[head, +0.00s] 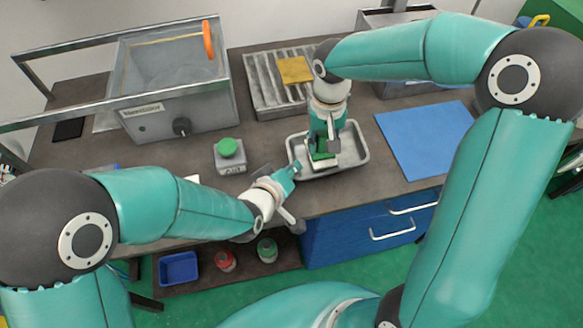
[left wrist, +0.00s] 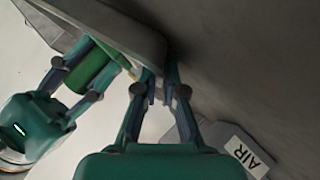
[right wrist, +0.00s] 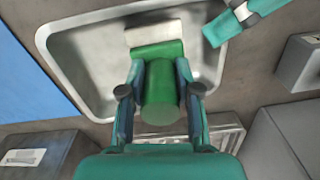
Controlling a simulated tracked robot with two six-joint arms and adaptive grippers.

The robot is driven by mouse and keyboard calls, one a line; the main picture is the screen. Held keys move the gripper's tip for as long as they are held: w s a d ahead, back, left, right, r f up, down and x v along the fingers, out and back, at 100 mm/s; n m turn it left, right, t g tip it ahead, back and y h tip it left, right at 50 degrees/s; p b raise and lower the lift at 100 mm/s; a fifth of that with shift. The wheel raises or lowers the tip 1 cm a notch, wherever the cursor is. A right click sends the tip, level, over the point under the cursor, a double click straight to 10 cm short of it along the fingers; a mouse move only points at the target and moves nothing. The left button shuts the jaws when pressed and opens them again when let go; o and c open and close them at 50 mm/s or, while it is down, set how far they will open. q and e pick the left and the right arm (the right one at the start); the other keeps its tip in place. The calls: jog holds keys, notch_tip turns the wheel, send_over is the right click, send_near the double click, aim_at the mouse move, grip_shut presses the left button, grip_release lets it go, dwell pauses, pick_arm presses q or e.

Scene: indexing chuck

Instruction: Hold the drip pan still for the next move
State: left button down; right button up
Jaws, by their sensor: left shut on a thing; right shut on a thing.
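The grey metal drip pan (head: 352,146) lies on the bench top, front of centre. My left gripper (head: 293,170) is shut on the pan's left front rim; in the left wrist view its fingers (left wrist: 160,88) straddle the rim (left wrist: 145,38). My right gripper (head: 322,148) is over the pan, shut on the handle of a green brush-like tool (right wrist: 160,95). This tool has a green block and a cream strip (right wrist: 153,35), which is over the pan floor; whether it touches the floor I cannot tell. The pan also shows in the right wrist view (right wrist: 85,60).
A grey box with a green button, labelled AIR (head: 230,160), stands left of the pan. A blue mat (head: 425,137) lies to the right. Behind are a ribbed tray (head: 265,90) with a yellow pad (head: 294,70) and a large grey basin (head: 205,105). The bench's front edge is close.

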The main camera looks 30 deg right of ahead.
aim_at(324, 133)
pick_arm(q)
jog(key=shift+r, duration=0.1)
pick_arm(e)
jog(key=shift+w+d+r, duration=0.1)
jog(key=shift+r, duration=3.25)
pick_arm(q)
jog(key=c, duration=1.8)
grip_release()
jog(key=shift+c, duration=0.2)
jog(key=o, duration=0.6)
jog(key=v, duration=1)
jog(key=shift+s+a+r, duration=0.1)
jog(key=shift+a+r, duration=0.2)
jog(key=shift+s+a+r, duration=0.2)
jog(key=shift+s+a, duration=0.1)
jog(key=shift+a, duration=0.1)
